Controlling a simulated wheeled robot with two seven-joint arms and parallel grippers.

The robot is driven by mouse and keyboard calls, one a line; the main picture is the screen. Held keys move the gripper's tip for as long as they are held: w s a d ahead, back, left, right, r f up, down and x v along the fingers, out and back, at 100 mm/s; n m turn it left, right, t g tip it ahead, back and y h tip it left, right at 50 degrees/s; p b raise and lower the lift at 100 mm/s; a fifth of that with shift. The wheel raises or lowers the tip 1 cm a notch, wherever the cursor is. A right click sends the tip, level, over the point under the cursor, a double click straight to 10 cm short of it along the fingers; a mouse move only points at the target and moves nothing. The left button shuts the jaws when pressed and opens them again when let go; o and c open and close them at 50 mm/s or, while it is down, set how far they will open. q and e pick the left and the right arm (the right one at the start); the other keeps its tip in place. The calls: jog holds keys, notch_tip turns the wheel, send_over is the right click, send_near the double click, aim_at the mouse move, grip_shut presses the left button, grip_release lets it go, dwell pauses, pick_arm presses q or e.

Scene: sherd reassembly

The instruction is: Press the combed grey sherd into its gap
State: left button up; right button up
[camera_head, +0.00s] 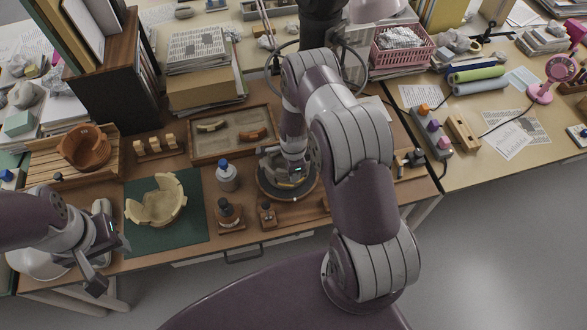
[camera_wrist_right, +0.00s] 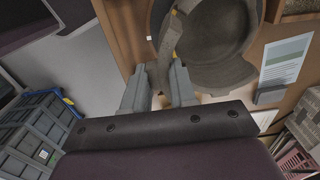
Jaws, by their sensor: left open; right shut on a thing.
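My right gripper (camera_head: 292,172) is over a dark round stand (camera_head: 268,190). In the right wrist view the gripper (camera_wrist_right: 160,76) is shut on a curved grey sherd (camera_wrist_right: 167,42), which stands up between its fingertips. The sherd lies against or just in front of the left side of a grey round vessel (camera_wrist_right: 225,50); I cannot tell whether they touch. In the head view the vessel (camera_head: 268,164) is mostly hidden by my right arm. The gap and the combing are not clear. My left gripper (camera_head: 97,272) is open and empty at the table's front left.
A cream broken bowl (camera_head: 160,205) stands on a green mat (camera_head: 135,238). A brown bowl (camera_head: 85,150) sits on a slatted wooden rack. A tray (camera_head: 196,157) with sherds lies behind the stand. Bottles (camera_head: 227,177) (camera_head: 228,212) stand left of the stand, close to it.

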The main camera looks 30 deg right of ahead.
jog(key=f+b, duration=0.2)
jog(key=f, duration=0.1)
jog(key=f+b, duration=0.1)
jog(key=shift+w+d+f, duration=0.1)
jog(key=shift+w+f, duration=0.05)
jog(key=shift+w, duration=0.1)
jog(key=shift+w, duration=0.1)
dwell(0.3)
jog(key=shift+w+b, duration=0.25)
jog(key=shift+b, duration=0.3)
jog(key=shift+f, duration=0.1)
jog(key=shift+s+f+b, duration=0.15)
jog(key=shift+f+b, duration=0.15)
jog(key=shift+b, duration=0.25)
dwell(1.7)
